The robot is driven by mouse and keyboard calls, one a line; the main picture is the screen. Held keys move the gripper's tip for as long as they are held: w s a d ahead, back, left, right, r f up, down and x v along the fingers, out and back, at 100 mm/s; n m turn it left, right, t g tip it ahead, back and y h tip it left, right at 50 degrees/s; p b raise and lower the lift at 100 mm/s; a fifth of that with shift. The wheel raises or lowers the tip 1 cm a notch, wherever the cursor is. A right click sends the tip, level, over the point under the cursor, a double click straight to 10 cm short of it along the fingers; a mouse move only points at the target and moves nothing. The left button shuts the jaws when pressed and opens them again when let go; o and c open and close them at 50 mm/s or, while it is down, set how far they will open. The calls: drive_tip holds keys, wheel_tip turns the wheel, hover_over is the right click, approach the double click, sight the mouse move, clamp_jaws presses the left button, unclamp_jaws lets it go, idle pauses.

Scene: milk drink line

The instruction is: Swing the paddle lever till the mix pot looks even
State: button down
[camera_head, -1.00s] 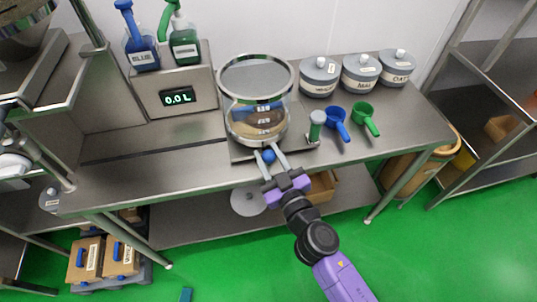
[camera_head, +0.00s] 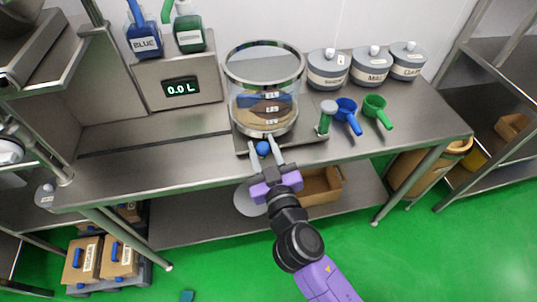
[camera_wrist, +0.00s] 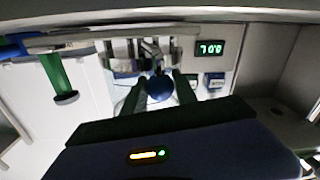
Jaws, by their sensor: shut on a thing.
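The mix pot (camera_head: 265,95) is a clear, steel-rimmed vessel on a metal base at the middle of the bench. Its contents look uneven in the head view, with a blue patch above a tan-brown layer. The paddle lever ends in a blue ball knob (camera_head: 263,149) at the front foot of the pot. My gripper (camera_head: 266,148) is shut on this knob, one finger on each side. The knob also shows between the fingers in the wrist view (camera_wrist: 160,88). Most of the lever behind the knob is hidden.
Lidded canisters (camera_head: 328,68) line the back right. A dispenser display (camera_head: 181,87) reads 0.0 L. The bench (camera_head: 150,160) is clear at left front.

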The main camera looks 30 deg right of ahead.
drive_tip(key=w+a+b, duration=0.2)
drive_tip(key=a+b, duration=0.1)
drive_tip(key=shift+w+a+f, duration=0.15)
drive_tip(key=shift+a+f, duration=0.05)
drive_tip(key=shift+w+a+r+b, duration=0.2)
drive_tip(key=shift+w+a+b, duration=0.5)
drive_tip(key=shift+b, duration=0.2)
drive_tip(key=c, duration=1)
unclamp_jaws()
drive_tip(key=shift+d, duration=0.1)
drive_tip(key=s+a+b, duration=0.1)
drive_tip(key=s, duration=0.6)
drive_tip(key=shift+s+a+b, duration=0.25)
drive_tip(key=shift+s+b, duration=0.05)
